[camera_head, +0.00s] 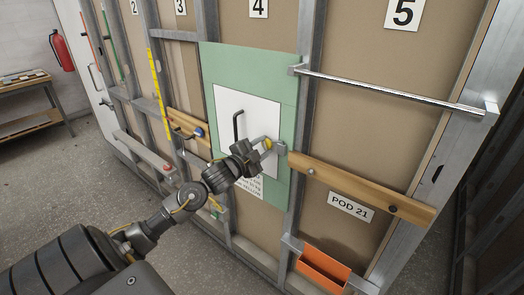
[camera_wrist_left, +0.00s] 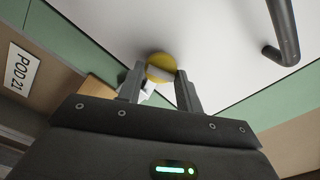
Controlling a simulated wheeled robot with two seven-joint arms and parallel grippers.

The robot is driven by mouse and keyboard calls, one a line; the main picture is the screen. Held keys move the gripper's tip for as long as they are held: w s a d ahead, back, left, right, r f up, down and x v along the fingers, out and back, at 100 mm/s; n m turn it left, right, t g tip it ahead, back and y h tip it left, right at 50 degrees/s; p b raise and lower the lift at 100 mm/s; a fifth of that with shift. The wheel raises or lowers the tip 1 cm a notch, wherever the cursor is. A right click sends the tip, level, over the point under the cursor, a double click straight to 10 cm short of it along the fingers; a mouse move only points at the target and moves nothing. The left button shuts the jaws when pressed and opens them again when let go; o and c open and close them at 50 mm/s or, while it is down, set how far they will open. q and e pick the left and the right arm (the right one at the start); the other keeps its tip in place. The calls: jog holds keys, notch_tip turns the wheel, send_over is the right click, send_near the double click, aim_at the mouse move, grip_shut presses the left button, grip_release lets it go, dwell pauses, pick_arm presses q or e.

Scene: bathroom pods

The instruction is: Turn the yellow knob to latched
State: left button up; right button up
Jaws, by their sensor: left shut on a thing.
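The yellow knob (camera_head: 267,144) sits near the right edge of a white panel (camera_head: 262,108) on a green board. My left gripper (camera_head: 262,146) is at the knob, shut on it. In the left wrist view the yellow knob (camera_wrist_left: 161,68) shows between the two fingers of my left gripper (camera_wrist_left: 160,86). The fingers hide part of the knob, and I cannot read its turned position. A dark bar handle (camera_head: 237,125) stands on the white panel to the left of the knob. My right gripper is not in view.
A wooden rail (camera_head: 350,187) with a POD 21 sign (camera_head: 351,207) below it runs to the right. A metal bar (camera_head: 390,88) crosses above. An orange bin (camera_head: 322,270) hangs low. Open floor (camera_head: 95,195) lies to the left.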

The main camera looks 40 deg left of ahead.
pick_arm(q)
jog(key=shift+f+m+b, duration=0.1)
jog(key=shift+m+b, duration=0.9)
jog(key=shift+m, duration=1)
jog(key=o, duration=0.7)
jog(key=shift+s+f, duration=0.1)
jog(key=shift+s, duration=0.4)
jog(key=shift+s+d+b, duration=0.15)
jog(key=shift+s+b, duration=1.05)
jog(key=shift+s, duration=3.75)
